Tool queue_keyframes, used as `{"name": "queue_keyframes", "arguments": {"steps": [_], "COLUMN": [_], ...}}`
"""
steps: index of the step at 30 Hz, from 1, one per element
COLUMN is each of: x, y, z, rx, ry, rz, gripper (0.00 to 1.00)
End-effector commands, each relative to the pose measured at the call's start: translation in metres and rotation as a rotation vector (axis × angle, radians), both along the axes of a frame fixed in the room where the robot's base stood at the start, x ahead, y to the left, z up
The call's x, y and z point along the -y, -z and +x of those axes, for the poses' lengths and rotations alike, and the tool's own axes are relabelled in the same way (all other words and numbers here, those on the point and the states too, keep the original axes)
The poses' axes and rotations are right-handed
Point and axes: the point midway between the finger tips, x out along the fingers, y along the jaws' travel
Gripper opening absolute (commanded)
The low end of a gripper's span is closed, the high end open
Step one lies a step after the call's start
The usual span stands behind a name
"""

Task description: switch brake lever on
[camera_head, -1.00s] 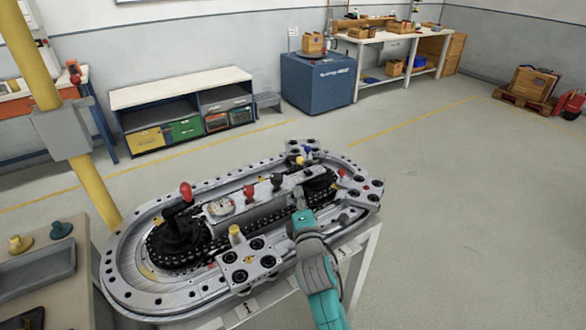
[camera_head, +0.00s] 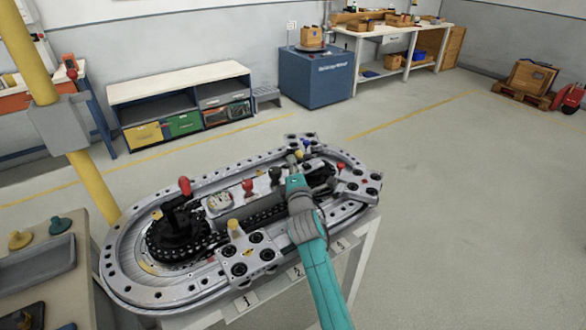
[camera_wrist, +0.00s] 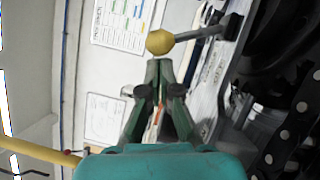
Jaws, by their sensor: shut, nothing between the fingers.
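The ring track unit (camera_head: 130,283) stands on a white stand and carries several levers with coloured knobs. A yellow ball knob on a grey rod, a lever (camera_wrist: 160,42), is just beyond my fingertips in the wrist view; I cannot tell whether they touch. A small yellow knob (camera_head: 299,155) shows past my gripper in the head view, perhaps the same one. Which lever is the brake lever is not readable. My gripper (camera_wrist: 159,68) is shut and empty. In the head view its teal body (camera_head: 295,184) hangs over the track's right half and hides part of it.
A red knob (camera_head: 248,186) and a dark green knob (camera_head: 275,174) stand left of my gripper. A blue knob (camera_head: 307,143) and another red knob (camera_head: 341,167) are near the far right end. A yellow post (camera_head: 92,190) rises at the left.

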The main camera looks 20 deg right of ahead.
Motion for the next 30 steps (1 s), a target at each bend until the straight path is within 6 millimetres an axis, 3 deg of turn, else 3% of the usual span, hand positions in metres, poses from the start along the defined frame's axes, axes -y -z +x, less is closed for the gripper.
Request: {"name": "queue_keyframes", "arguments": {"steps": [30], "x": [0.008], "y": [-0.011], "z": [0.003], "rx": [-0.042], "ry": [0.000], "rz": [0.138], "gripper": [0.00]}}
